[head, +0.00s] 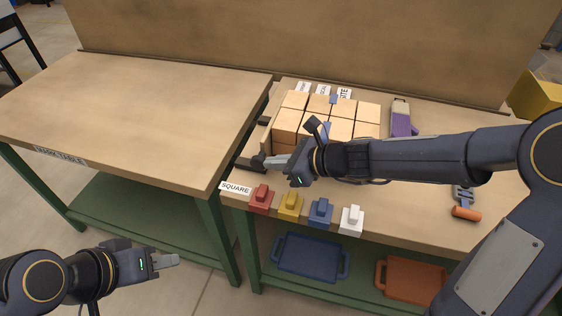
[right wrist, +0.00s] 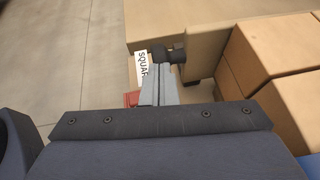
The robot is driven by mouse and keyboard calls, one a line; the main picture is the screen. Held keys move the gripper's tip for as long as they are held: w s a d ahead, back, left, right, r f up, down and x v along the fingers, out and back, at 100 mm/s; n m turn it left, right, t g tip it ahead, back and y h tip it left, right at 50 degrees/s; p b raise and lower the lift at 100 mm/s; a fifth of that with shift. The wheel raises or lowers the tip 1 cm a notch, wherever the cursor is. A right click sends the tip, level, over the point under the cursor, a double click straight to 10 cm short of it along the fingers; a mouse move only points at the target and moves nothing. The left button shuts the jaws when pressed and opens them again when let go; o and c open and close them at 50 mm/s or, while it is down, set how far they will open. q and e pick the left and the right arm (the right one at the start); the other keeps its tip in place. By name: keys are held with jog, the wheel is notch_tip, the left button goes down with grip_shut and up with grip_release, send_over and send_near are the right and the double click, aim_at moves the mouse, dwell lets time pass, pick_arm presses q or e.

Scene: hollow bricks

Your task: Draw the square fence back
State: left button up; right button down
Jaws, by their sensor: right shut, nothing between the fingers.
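The square fence (right wrist: 208,48) shows in the right wrist view as a tan board beside the bricks, with a dark round knob (right wrist: 172,54) on its near face. The white SQUARE label (head: 235,188) lies at the table's front left corner. My right gripper (head: 265,162) is shut and empty, its fingertips (right wrist: 160,76) at the knob; I cannot tell whether they touch it. In the head view the gripper and forearm hide much of the fence's near end. My left gripper (head: 176,260) hangs low in front of the left table, away from the fence; its finger gap is unclear.
Tan bricks (head: 340,107) stand in a block right of the fence. Red (head: 261,199), yellow (head: 290,205), blue (head: 320,211) and white (head: 351,219) knobbed pieces line the front edge. A purple-handled tool (head: 401,122) lies behind my right arm. The left table (head: 130,115) is bare.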

aim_at(254, 160)
jog(key=a, duration=0.2)
jog(key=w+a, duration=0.1)
jog(key=a, duration=0.1)
jog(key=shift+w+a+b, duration=0.2)
jog(key=shift+a+b, duration=0.15)
jog(key=shift+b, duration=0.05)
jog(key=shift+a, duration=0.1)
jog(key=shift+r, duration=0.1)
